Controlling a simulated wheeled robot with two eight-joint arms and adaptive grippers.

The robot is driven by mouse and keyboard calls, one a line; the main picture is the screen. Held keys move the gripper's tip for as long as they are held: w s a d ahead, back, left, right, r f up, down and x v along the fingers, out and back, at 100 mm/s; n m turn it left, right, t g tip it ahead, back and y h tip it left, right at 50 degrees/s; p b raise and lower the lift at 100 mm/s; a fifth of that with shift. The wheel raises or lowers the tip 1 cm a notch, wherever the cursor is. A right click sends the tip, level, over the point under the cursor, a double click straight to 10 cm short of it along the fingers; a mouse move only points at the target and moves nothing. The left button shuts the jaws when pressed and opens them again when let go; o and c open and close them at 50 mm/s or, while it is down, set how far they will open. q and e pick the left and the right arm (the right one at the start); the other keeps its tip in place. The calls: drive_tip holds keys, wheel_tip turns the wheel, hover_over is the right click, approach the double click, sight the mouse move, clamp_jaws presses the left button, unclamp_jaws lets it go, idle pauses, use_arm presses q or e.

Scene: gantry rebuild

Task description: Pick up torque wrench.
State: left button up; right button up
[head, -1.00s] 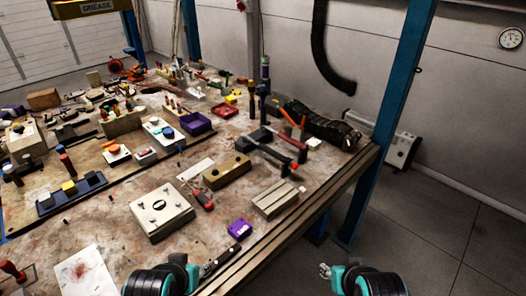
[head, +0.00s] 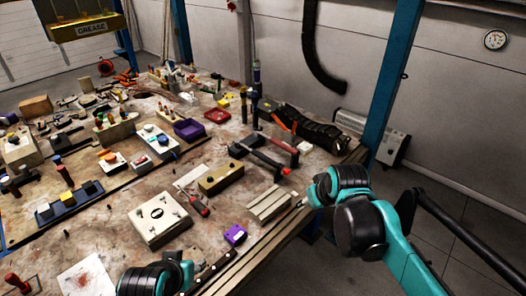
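I cannot single out the torque wrench with certainty. A dark bar-like tool (head: 222,262) lies along the front edge of the workbench (head: 130,190), just past my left gripper (head: 197,275). I cannot tell whether the gripper touches it, or whether its fingers are open. My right gripper (head: 302,203) is over the bench's right front edge, near the pale grooved block. Its fingers are mostly hidden by my own wrist, so its opening is unclear. Hammer-like tools with a red handle (head: 285,148) and a black head lie farther back.
A blue post (head: 388,90) rises at right.

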drive_tip(key=w+a+r+n+p, duration=0.2)
drive_tip(key=w+r, duration=0.1)
drive_tip(key=w, duration=0.6)
drive_tip(key=n+g+y+p, duration=0.15)
drive_tip(key=n+p, duration=0.25)
drive_tip(key=p, duration=0.4)
approach(264, 156)
drive_tip(key=f, duration=0.1)
drive_tip(key=b+x, duration=0.2)
drive_tip(key=x, duration=0.6)
drive_tip(key=shift+w+a+f, duration=0.15)
drive_tip(key=shift+w+f, duration=0.15)
use_arm(q)
wheel_tip(264, 156, up, 9)
drive_tip(key=shift+r, duration=0.1)
use_arm(e)
drive_tip(key=shift+r, duration=0.1)
clamp_jaws()
